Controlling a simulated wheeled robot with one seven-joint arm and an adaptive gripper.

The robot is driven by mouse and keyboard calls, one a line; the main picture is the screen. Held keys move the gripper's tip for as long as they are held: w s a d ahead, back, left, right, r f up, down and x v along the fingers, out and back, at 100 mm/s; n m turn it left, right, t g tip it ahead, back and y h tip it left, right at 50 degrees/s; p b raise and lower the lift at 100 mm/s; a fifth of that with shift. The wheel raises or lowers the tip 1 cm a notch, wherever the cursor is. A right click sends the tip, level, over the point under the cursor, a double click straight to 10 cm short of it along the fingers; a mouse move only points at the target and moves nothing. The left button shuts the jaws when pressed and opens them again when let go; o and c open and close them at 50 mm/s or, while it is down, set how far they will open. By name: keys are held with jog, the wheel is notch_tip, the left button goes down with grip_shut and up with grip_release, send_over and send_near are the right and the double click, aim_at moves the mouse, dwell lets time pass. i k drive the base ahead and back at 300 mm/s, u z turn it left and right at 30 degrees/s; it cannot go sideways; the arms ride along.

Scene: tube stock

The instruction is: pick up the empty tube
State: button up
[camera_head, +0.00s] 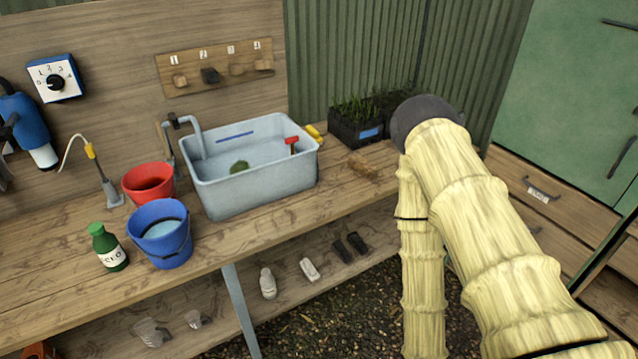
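On the lower shelf, below the bench, lie two small white tube-like things: a rounded one (268,283) and a flatter one (309,269) to its right. Two small dark pieces (348,247) lie further right on the same shelf. They are too small for me to tell which, if any, is the empty tube. My arm, in a pale yellow sleeve, rises from the lower right to a dark joint and bends back down. My gripper is out of the picture.
On the bench (60,280) stand a grey basin (250,190) of water, a red bucket (148,184), a blue bucket (161,235), a green bottle (108,248) and a dark plant crate (356,128). Clear cups (150,332) lie on the shelf's left. A metal leg (240,310) crosses in front.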

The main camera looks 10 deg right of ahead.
aim_at(356, 162)
jog(key=u, duration=0.3)
jog(key=k, duration=0.6)
jog(key=z, duration=0.6)
jog(key=i, duration=0.55)
jog(key=z, duration=0.6)
jog(key=i, duration=0.7)
jog(key=u, duration=0.2)
